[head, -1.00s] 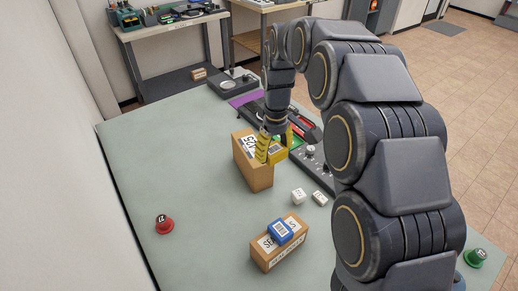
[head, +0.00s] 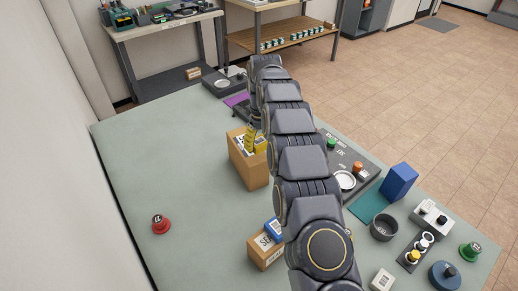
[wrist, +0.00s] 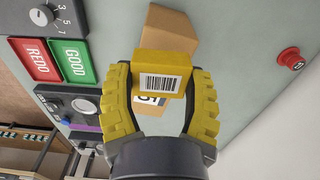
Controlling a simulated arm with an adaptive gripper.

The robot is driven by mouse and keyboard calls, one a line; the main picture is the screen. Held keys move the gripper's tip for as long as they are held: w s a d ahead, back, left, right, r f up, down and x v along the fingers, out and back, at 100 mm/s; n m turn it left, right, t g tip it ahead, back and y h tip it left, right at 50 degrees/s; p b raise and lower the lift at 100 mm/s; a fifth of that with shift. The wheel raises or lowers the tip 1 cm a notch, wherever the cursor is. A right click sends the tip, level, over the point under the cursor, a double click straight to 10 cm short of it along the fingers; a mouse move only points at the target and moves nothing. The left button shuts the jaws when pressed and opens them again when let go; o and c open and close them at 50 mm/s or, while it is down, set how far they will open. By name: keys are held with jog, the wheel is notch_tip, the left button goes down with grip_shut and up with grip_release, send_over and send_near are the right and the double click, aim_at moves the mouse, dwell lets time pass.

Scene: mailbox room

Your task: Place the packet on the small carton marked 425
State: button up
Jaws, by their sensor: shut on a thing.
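The yellow packet (wrist: 145,63) with a barcode label is between the ridged yellow fingers of my gripper (wrist: 160,80), which is shut on it. In the head view, the packet (head: 261,144) is over the top of the brown upright carton (head: 248,170). In the wrist view, the same carton (wrist: 172,28) lies behind the packet, and only the end of its white number label (wrist: 150,100) shows. I cannot tell whether the packet touches the carton's top. My arm hides most of the gripper in the head view.
A second brown carton (head: 264,252) with a blue packet (head: 274,229) on it stands nearer, partly behind my arm. A red knob-like piece (head: 161,224) is at left. A control panel (head: 350,160), blue block (head: 399,183) and dark cup (head: 383,228) are at right.

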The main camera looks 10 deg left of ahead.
aim_at(259, 156)
jog(key=shift+w+a+f, duration=0.1)
jog(key=shift+w+f, duration=0.1)
jog(key=shift+f, duration=1.55)
jog(key=o, duration=1.1)
jog(key=shift+f, duration=0.15)
jog(key=shift+c, duration=0.2)
notch_tip(259, 156, up, 12)
jog(key=shift+r, duration=0.15)
